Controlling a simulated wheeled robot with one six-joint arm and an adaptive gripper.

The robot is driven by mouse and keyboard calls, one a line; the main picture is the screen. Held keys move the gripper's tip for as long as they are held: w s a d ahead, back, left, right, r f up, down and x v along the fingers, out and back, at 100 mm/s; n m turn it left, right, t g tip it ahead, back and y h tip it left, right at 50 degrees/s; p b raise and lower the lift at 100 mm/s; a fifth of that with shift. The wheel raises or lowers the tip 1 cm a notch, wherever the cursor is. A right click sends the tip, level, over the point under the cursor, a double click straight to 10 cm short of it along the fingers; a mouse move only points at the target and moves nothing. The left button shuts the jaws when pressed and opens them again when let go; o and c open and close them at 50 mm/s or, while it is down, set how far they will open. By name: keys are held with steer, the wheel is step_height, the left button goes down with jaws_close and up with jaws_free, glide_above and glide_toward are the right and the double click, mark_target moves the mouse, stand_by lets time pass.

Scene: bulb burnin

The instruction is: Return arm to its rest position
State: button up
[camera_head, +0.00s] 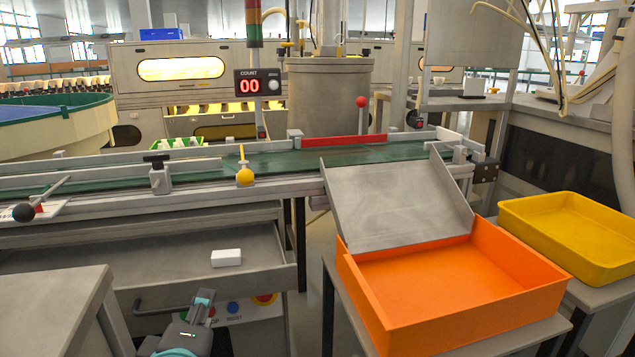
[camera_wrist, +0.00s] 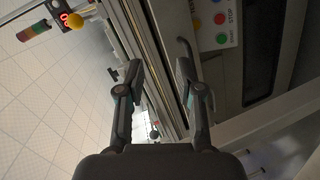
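My gripper (camera_wrist: 160,82) is open in the wrist view, its two fingers apart with nothing between them. In the head view my gripper (camera_head: 202,305) shows at the bottom, left of centre, in front of the control panel (camera_head: 238,309). The panel's coloured buttons are partly hidden by it there. They show in the wrist view, right of the fingers, on the panel (camera_wrist: 228,15).
A white block (camera_head: 226,258) lies on the grey tray (camera_head: 150,268) below the green conveyor (camera_head: 275,160). An orange bin (camera_head: 520,285) stands empty under a sloping metal chute (camera_head: 395,205). A yellow bin (camera_head: 580,235) is at right. The counter (camera_head: 258,83) reads 00.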

steer(key=w+d+r+m+h, duration=0.2)
steer(key=w+d+r+m, duration=0.25)
steer(key=d, duration=0.25)
steer(key=s+d+m+g+h+p, duration=0.1)
steer(key=d+m+g, duration=0.1)
steer(key=d, duration=0.6)
steer(key=s+d+m+g+p, duration=0.1)
steer(key=d+m+g+p, duration=0.1)
steer(key=d+m, duration=0.3)
steer(key=s+d+m+g+h+p, duration=0.1)
steer(key=d+m, duration=0.3)
steer(key=d, duration=0.6)
steer(key=shift+d+r+g+h+p, duration=0.1)
steer(key=shift+d+g+h+p, duration=0.25)
steer(key=shift+g+p, duration=0.35)
steer(key=s+d+f+m+g+y+p, duration=0.1)
steer(key=s+d+f+g+y+p, duration=0.1)
steer(key=s+f, duration=0.3)
steer(key=shift+s+d+m+g+p, duration=0.35)
steer(key=shift+s+d+g+p, duration=0.1)
steer(key=shift+p, duration=0.1)
steer(key=shift+a, duration=0.1)
